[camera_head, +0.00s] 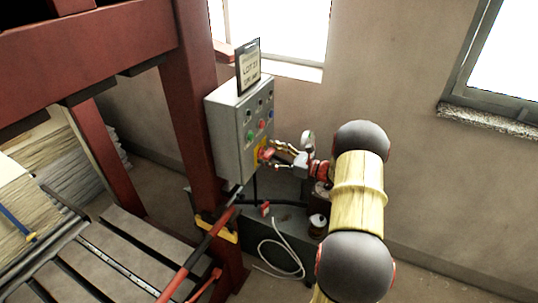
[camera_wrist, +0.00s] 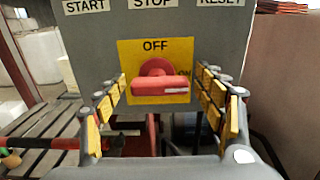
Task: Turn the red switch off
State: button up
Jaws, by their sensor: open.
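The red switch (camera_wrist: 158,86) sits on a yellow plate (camera_wrist: 130,52) on the front of a grey control box. OFF is printed above the knob and ON, partly hidden, to its right. The handle lies level, with its pale mark toward ON. My gripper (camera_wrist: 160,82) is open in the wrist view, with one yellow-padded finger on each side of the switch. I cannot tell whether either finger touches it. In the head view my gripper (camera_head: 284,150) is close in front of the red switch (camera_head: 267,154), partly covering the yellow plate.
The grey control box (camera_head: 228,140) is mounted by a dark red steel post (camera_head: 187,90). Buttons labelled START, STOP and RESET sit above the switch. A small sign (camera_head: 248,67) stands on the box. A red and black bar (camera_head: 208,238) slants below it.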

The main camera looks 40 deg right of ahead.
jog(key=shift+w, duration=0.1)
jog(key=shift+c, duration=1)
jog(key=c, duration=1)
jog(key=shift+n+b, duration=0.4)
jog(key=n+b, duration=0.3)
jog(key=b, duration=0.1)
jog(key=shift+f+n, duration=0.1)
jog(key=shift+n, duration=0.3)
jog(key=n+b, duration=0.4)
jog(key=b, duration=0.1)
jog(key=shift+a+n, duration=0.15)
jog(key=shift+n, duration=0.15)
jog(key=n+b, duration=0.5)
jog(key=b, duration=0.2)
jog(key=shift+a, duration=0.1)
jog(key=n+b, duration=0.3)
jog(key=b, duration=0.2)
jog(key=shift+a+n, duration=0.1)
jog(key=shift+n, duration=0.2)
